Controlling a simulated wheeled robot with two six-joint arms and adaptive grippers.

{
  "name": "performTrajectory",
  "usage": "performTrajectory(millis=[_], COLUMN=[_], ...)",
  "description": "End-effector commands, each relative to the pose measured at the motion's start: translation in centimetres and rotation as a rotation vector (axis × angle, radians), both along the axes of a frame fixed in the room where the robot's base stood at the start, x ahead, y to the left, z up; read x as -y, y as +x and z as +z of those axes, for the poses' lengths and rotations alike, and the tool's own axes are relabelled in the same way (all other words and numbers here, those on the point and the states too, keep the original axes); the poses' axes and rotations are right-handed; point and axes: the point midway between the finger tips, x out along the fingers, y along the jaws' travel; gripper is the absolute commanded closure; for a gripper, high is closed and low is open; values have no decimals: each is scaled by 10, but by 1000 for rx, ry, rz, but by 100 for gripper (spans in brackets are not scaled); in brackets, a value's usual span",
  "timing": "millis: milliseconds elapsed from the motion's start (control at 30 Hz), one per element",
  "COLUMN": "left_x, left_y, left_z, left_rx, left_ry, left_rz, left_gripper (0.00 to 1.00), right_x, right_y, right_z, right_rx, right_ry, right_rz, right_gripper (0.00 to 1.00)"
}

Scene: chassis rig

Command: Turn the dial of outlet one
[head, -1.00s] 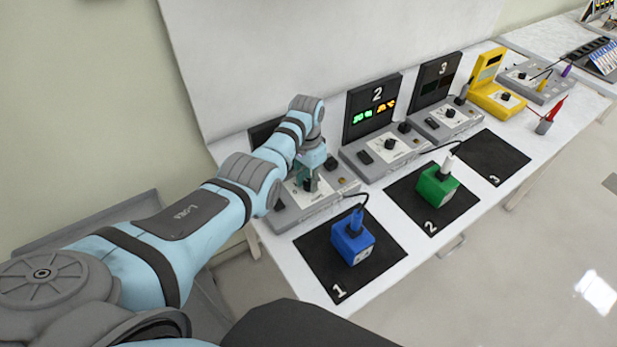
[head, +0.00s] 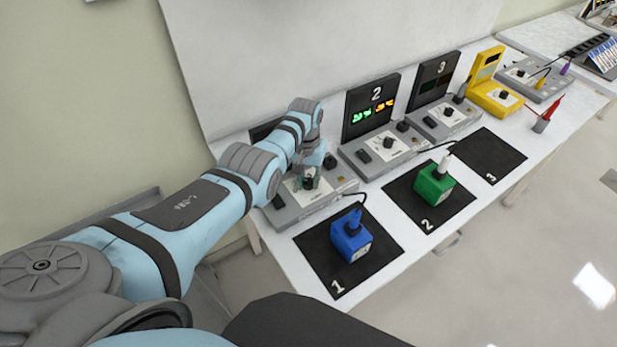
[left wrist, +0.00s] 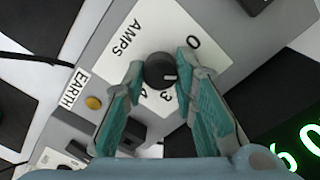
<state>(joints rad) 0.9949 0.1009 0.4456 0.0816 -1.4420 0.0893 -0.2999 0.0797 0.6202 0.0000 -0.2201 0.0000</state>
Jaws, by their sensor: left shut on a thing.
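The dial of outlet one (left wrist: 160,71) is a round black knob with a white mark, on a white scale plate (left wrist: 128,40) lettered AMPS. Its mark points toward the side of the plate near the 3. My left gripper (left wrist: 162,76) has one finger on each side of the knob and is shut on it. In the head view the left gripper (head: 311,180) is down at the grey unit of outlet one (head: 284,215). The arm hides most of that unit's display. My right gripper is not in view.
Outlet two (head: 380,152) and outlet three (head: 441,122) stand to the right. Mat 3 (head: 491,157) is empty.

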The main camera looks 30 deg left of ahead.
Motion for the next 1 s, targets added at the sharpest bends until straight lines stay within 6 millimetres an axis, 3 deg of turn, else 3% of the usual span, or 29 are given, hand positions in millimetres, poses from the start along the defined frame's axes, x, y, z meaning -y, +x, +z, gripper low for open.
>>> performTrajectory(millis=[300,333,433,767,867,1000], left_x=[-1,-1,-1,-1,-1,-2], left_y=[1,1,1,1,2,2], left_z=[1,1,1,1,10,38], left_rx=[5,5,4,3,6,9], left_ry=[1,1,2,2,1,2], left_rz=[1,1,1,1,1,1], left_gripper=[100,71,55,54,54,54], right_x=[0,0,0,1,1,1], right_y=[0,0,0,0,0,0], right_z=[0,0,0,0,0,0], right_rx=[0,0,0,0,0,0], right_ry=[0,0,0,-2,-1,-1], right_rz=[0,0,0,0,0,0], right_gripper=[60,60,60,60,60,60])
